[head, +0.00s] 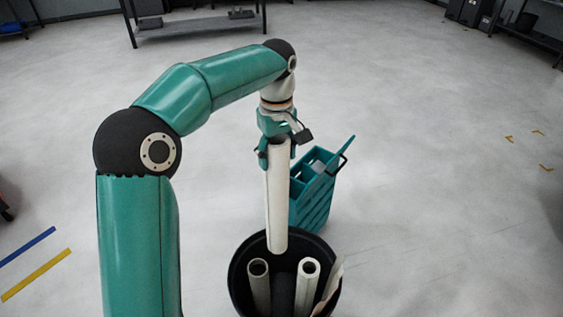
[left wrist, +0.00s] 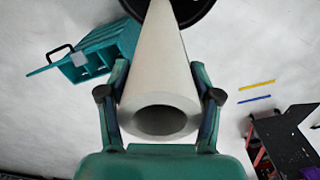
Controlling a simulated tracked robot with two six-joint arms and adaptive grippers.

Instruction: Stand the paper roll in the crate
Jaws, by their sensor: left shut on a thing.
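A long white paper roll (head: 277,200) hangs nearly upright from my left gripper (head: 277,150). The gripper is shut on it near its upper end. In the left wrist view the roll (left wrist: 160,75) lies between the two fingers, its hollow end facing the camera. Its lower end overlaps the mouth of a black round bin (head: 236,262); I cannot tell whether it is inside or just above. The teal crate (head: 312,205), with compartments and a dark handle, stands on the floor behind and right of the roll, partly hidden by it. My right gripper is not in view.
The bin holds other rolls, including a pale one (head: 259,284) at left and a white one (head: 306,285) at right, a dark one and a sheet-like piece. Shelving (head: 195,22) stands far back. The floor to the right is clear.

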